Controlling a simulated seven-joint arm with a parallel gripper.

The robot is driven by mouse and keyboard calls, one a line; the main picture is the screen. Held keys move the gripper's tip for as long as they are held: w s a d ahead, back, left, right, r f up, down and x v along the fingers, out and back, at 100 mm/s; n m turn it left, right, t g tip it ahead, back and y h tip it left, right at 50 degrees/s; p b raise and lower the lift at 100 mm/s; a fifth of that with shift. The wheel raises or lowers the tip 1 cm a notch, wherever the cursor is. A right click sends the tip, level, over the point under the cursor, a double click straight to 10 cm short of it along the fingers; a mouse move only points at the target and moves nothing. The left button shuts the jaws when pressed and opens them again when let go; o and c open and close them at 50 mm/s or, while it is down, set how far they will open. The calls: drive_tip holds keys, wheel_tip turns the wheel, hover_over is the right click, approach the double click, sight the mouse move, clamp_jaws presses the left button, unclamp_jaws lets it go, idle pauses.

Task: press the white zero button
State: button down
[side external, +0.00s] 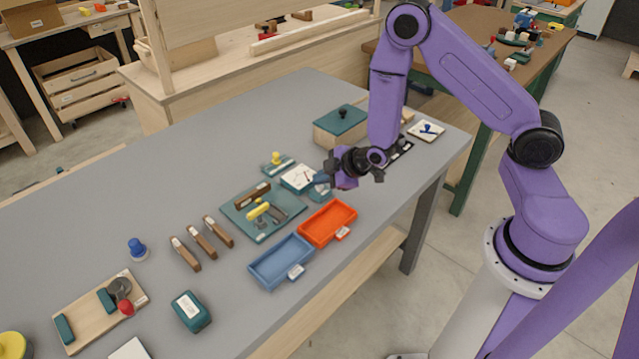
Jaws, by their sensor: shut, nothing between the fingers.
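I cannot make out a white zero button for certain; it is hidden or too small to tell. A small teal device with a white top face (298,177) and thin dark and red marks lies on the grey table (190,165). My gripper (336,178) is just right of this device, low over the table by a teal block (319,192). It is shut, with nothing seen between the fingers. I cannot tell whether it touches anything. My wrist hides part of the table behind it.
An orange tray (328,223) and a blue tray (281,262) are in front. A teal board (290,222) with a yellow-handled tool lies left of them. A teal-lidded box (341,122) stands behind. Brown-handled tools (201,241) lie to the left. Bare table extends far left.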

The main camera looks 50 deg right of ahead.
drive_tip(key=shift+f, duration=0.5)
idle(0.6)
drive_tip(key=shift+r, duration=1.4)
drive_tip(key=shift+r, duration=2.5)
